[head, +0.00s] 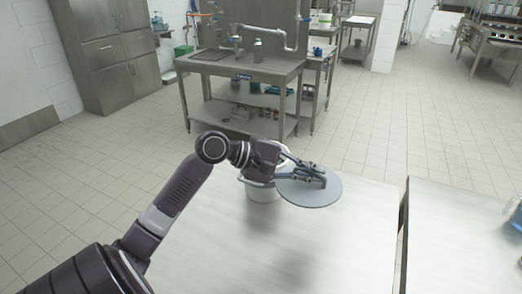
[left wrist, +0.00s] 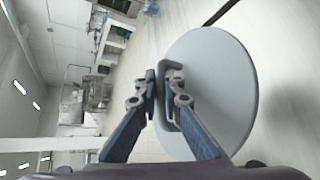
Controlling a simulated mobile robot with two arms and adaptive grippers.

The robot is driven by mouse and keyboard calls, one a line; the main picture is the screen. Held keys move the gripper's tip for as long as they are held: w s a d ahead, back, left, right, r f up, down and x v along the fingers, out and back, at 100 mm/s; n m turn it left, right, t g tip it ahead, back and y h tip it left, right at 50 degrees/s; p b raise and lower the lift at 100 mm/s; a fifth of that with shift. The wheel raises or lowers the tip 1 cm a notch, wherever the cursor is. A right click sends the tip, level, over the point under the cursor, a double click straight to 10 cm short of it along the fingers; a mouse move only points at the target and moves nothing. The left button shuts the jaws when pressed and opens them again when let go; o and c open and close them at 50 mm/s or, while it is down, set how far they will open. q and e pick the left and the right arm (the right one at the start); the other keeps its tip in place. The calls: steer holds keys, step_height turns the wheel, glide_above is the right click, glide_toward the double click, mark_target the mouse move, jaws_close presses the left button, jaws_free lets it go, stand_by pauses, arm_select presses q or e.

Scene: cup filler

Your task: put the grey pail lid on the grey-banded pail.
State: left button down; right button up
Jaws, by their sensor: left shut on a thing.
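The grey pail lid (head: 312,192) is a flat round disc with a raised handle. My left gripper (head: 318,178) is shut on the lid's handle and holds the lid above the white table, just right of the pail. The lid (left wrist: 225,85) also shows in the left wrist view, with the handle between the fingertips of my left gripper (left wrist: 166,88). The pail (head: 264,192) is white and stands upright on the table, partly hidden behind my left gripper and the lid. A grey band shows near its rim. My right gripper is not in view.
The white table (head: 330,255) is mostly bare in front of the pail. A second table (head: 455,240) stands to the right beyond a narrow gap, with a blue container (head: 516,218) at its right edge. A steel sink bench (head: 245,70) stands behind, across the tiled floor.

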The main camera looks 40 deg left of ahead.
arm_select(q)
steer(key=w+a+r+n+t+y+p, duration=0.1)
steer(key=w+a+r+n+y, duration=0.25)
steer(key=a+r, duration=0.55)
steer(key=w+a+r+n+t+y+p, duration=0.15)
steer(key=w+a+r+n+y, duration=0.35)
steer(key=a, duration=0.8)
step_height(320, 180, down, 19)
steer(key=m+h+p, duration=0.1)
steer(key=m+h, duration=0.1)
steer(key=shift+s+a+r+m+p, duration=0.25)
steer(key=shift+s+m+p, duration=0.1)
steer(key=shift+s, duration=0.1)
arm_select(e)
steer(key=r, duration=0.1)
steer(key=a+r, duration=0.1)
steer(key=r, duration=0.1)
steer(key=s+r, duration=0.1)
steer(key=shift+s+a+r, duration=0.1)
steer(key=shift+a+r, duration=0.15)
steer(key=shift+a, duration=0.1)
arm_select(q)
steer(key=c, duration=2.1)
jaws_free()
steer(key=shift+f, duration=0.1)
